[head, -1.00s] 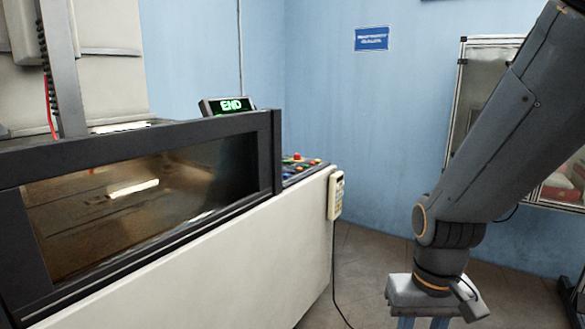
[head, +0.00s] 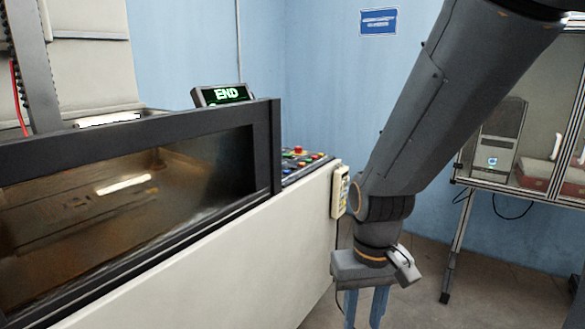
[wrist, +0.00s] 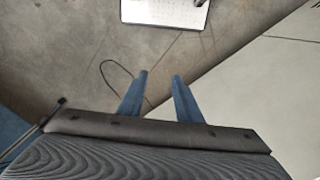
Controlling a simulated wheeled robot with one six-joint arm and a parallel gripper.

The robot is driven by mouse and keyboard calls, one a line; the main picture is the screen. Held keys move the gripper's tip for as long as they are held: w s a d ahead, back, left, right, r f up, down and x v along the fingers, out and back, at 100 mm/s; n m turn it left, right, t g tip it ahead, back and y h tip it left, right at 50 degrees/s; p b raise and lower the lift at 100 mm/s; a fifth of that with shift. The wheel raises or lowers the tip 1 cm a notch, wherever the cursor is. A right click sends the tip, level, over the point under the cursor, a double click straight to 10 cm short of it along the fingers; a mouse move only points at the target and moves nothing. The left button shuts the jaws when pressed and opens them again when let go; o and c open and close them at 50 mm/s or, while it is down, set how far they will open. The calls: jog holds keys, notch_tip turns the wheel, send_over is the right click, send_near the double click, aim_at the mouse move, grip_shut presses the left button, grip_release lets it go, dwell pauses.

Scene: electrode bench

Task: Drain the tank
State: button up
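The tank (head: 130,195) is the dark-framed glass-fronted box on the machine at the left of the head view. Brownish liquid or a murky interior shows behind its window. A small display (head: 222,95) on its rim reads END in green. A control panel (head: 301,165) with coloured buttons sits at its right end, and a hand-held pendant (head: 340,192) hangs on the corner, partly beside my arm. My gripper (head: 364,305) points down right of the machine's corner. In the wrist view my gripper (wrist: 160,75) has its two blue fingers apart with nothing between them.
A pale machine side (wrist: 265,110) lies to the right in the wrist view. A cable (wrist: 115,75) loops over the tiled floor. A glass cabinet (head: 525,190) on legs stands at the right. Floor (head: 420,295) between is clear. A blue sign (head: 379,21) is on the wall.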

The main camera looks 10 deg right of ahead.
grip_shut()
dwell(1.9)
